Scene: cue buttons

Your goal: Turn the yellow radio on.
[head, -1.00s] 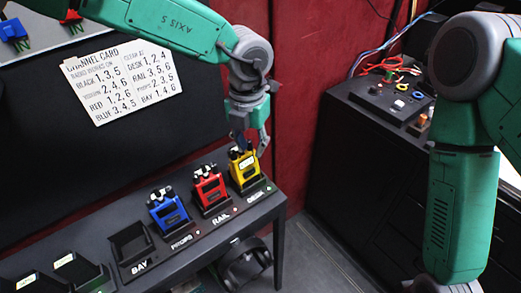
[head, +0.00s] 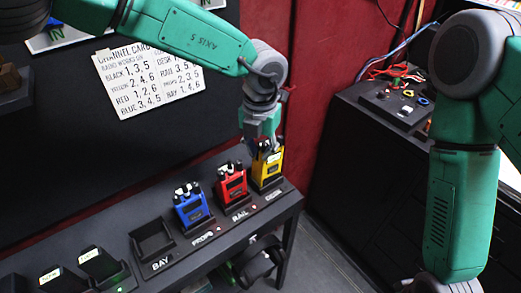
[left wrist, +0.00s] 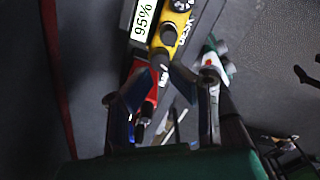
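The yellow radio (head: 268,169) stands upright in the rightmost dock on the dark shelf, labelled DESK. My left gripper (head: 261,142) is right at its top, pointing down and partly covering its knobs. In the left wrist view the yellow radio (left wrist: 181,22) shows at the top, with a 95% label and a dark round knob or stub. My left gripper (left wrist: 164,72) has its two fingertips apart, close to the radio's lower end in that view; contact is unclear. My right gripper's fingers are out of view.
A red radio (head: 230,184) in the RAIL dock and a blue radio (head: 191,207) in the PROPS dock stand close beside it. The BAY dock (head: 151,241) is empty. A channel card (head: 150,80) hangs on the dark panel behind. A dark cabinet (head: 365,175) stands right.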

